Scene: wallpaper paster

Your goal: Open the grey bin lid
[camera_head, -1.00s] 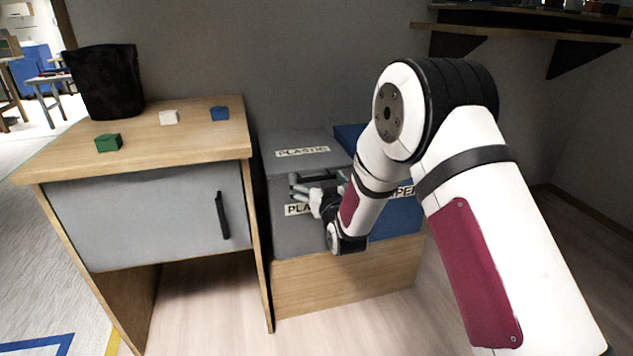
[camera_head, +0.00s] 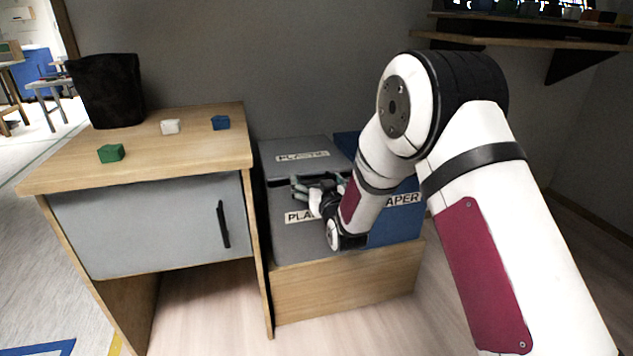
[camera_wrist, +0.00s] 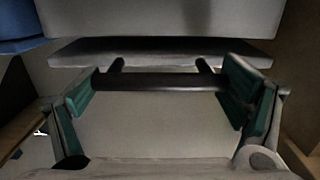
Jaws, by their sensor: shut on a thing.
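The grey bin (camera_head: 291,238) stands low beside the desk, with a "PLASTIC" label on its lid and another on its front. Its grey lid (camera_head: 298,168) sits slightly raised, with a dark gap along its front edge. My gripper (camera_head: 318,187) is at the lid's front. In the wrist view, the lid's dark bar handle (camera_wrist: 160,82) lies across between the green finger pads, one near each end, and my gripper (camera_wrist: 166,90) is shut on it. The bin's inside is hidden. My forearm covers part of the front label.
A blue "PAPER" bin (camera_head: 395,225) stands directly to the right, partly behind my arm. A wooden desk (camera_head: 190,150) with small blocks and a black basket (camera_head: 107,92) stands left. A wall shelf (camera_head: 530,38) hangs upper right.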

